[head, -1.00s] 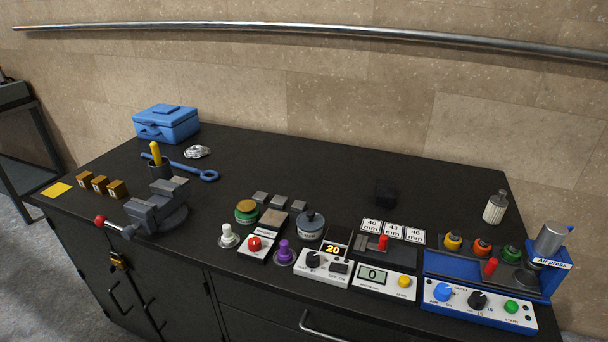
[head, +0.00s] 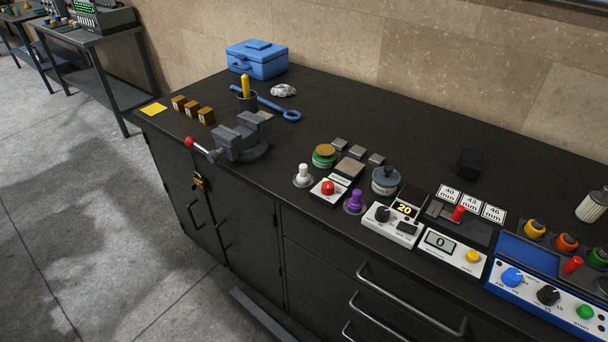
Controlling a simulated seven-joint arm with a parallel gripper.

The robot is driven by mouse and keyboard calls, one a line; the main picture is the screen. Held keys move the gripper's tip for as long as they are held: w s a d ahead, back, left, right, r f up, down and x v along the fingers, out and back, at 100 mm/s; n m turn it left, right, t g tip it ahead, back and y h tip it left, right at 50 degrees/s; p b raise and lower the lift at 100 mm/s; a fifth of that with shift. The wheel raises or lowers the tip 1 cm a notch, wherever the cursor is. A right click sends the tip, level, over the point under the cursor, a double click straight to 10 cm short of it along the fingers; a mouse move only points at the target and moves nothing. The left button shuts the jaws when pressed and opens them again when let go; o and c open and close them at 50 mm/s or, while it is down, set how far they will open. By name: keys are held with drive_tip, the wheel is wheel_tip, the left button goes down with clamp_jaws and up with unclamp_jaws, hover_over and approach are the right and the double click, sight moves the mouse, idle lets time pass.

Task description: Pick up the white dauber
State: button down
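The white dauber (head: 303,174) stands upright near the front edge of the black bench, its white knobbed handle on a round grey base. A purple piece of like shape (head: 355,202) stands to its right. Between them is a small white box with a red button (head: 328,188). My gripper is not in view.
A grey vise (head: 240,140) with a red-ended handle stands left of the dauber. Behind the dauber are a green-and-tan tin (head: 324,155) and small grey blocks (head: 357,151). A grey-lidded jar (head: 385,180) and control boxes (head: 392,226) stand to the right. The bench top (head: 400,125) behind is mostly clear.

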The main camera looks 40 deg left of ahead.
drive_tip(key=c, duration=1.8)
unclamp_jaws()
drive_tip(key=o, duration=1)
